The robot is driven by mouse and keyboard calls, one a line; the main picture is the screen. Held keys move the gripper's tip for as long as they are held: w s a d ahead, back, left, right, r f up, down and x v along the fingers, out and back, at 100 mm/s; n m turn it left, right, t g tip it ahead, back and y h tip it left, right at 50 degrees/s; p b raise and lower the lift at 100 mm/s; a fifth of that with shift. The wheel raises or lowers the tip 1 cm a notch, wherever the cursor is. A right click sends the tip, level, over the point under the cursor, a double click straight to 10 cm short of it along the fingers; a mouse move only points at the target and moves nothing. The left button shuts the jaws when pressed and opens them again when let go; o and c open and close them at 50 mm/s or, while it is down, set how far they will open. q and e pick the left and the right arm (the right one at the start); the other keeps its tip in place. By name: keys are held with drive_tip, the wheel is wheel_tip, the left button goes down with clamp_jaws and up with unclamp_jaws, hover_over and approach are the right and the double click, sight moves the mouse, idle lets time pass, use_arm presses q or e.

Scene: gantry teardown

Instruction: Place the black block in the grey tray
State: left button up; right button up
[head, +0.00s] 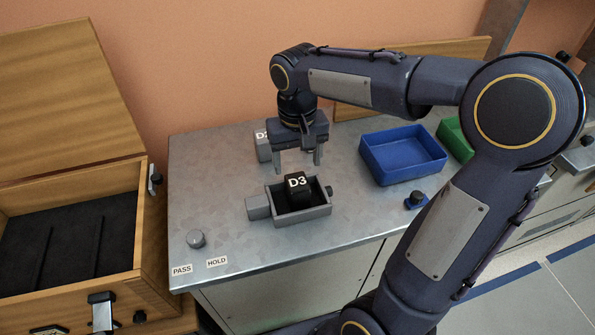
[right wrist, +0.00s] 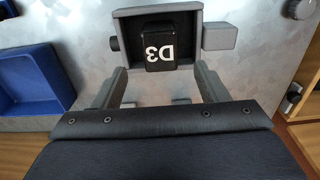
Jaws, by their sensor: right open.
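The black block (head: 298,190), marked D3 in white, sits inside the small grey tray (head: 284,218) on the metal bench, its top showing above the rim. In the right wrist view the block (right wrist: 159,47) also lies within the walls of the tray (right wrist: 123,27). My right gripper (head: 298,162) is open and empty, its fingers pointing down, above and just behind the tray. In the right wrist view its fingers (right wrist: 160,78) are apart, with the block beyond them and nothing between them. My left gripper is not in view.
A grey block (head: 262,145) with a partly hidden label stands behind my right gripper. A blue bin (head: 402,156) and a green bin (head: 455,138) are to the right. An open wooden case (head: 70,235) stands left.

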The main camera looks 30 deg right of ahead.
drive_tip(key=shift+s+r, duration=0.2)
drive_tip(key=shift+r, duration=0.55)
drive_tip(key=s+a+f+t+y, duration=0.1)
drive_tip(key=s+a+t+y, duration=0.1)
drive_tip(key=s, duration=0.6)
drive_tip(key=s+a+f+n+t+y, duration=0.1)
drive_tip(key=s+a+t, duration=0.1)
drive_tip(key=s, duration=0.6)
drive_tip(key=shift+s+f+t+y, duration=0.15)
drive_tip(key=shift+s+t+y, duration=0.2)
drive_tip(key=shift+t, duration=0.45)
drive_tip(key=shift+w+a, duration=0.1)
wheel_tip(320, 180, up, 4)
drive_tip(key=p, duration=0.3)
drive_tip(key=shift+f+p, duration=0.15)
drive_tip(key=shift+p, duration=0.2)
